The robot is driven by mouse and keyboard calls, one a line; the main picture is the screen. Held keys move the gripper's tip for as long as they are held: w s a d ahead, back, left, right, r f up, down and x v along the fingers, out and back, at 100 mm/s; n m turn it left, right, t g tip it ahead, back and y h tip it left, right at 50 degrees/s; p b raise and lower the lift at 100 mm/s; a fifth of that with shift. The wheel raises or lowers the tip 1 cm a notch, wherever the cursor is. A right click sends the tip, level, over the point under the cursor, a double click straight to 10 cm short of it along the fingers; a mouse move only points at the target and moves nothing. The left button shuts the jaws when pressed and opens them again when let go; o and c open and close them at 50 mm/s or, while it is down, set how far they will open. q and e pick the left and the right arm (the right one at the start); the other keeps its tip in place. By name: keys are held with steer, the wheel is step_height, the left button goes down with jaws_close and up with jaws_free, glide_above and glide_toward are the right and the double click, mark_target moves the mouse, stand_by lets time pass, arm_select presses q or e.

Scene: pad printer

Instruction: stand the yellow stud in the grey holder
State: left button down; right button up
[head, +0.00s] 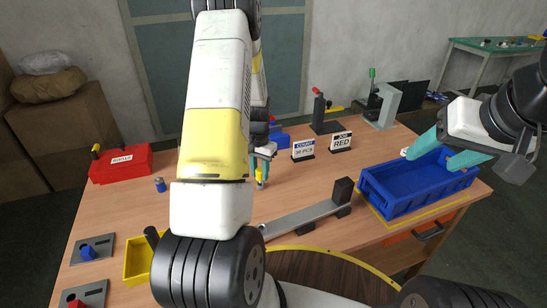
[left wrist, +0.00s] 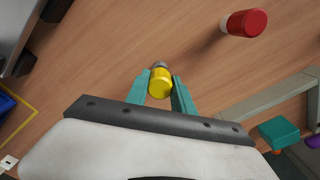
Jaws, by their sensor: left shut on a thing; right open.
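The yellow stud (head: 260,175) is held by my left gripper (head: 262,172) just over the table middle in the head view. In the left wrist view the stud (left wrist: 160,82) sits between the two teal fingertips (left wrist: 160,86), its yellow end towards the camera and its grey end beyond. I cannot tell if it touches the table. Two grey plates stand at the left, one with a blue piece (head: 88,252), one with a red piece (head: 75,304). I cannot tell which grey thing is the holder. My right gripper (head: 441,150) is open over the blue bin.
The blue bin (head: 375,196) stands right. A grey rail (head: 300,218) with a black end block lies centrally. A yellow tray (head: 134,262), blue stud (head: 160,185) and red box (head: 122,165) are left. A red stud (left wrist: 243,22) and grey bar (left wrist: 270,116) show in the wrist view.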

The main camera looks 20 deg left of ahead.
arm_select(q)
steer(key=m, duration=1.8)
steer(key=shift+f, duration=1.05)
steer(key=c, duration=1)
jaws_free()
steer(key=shift+r, duration=3)
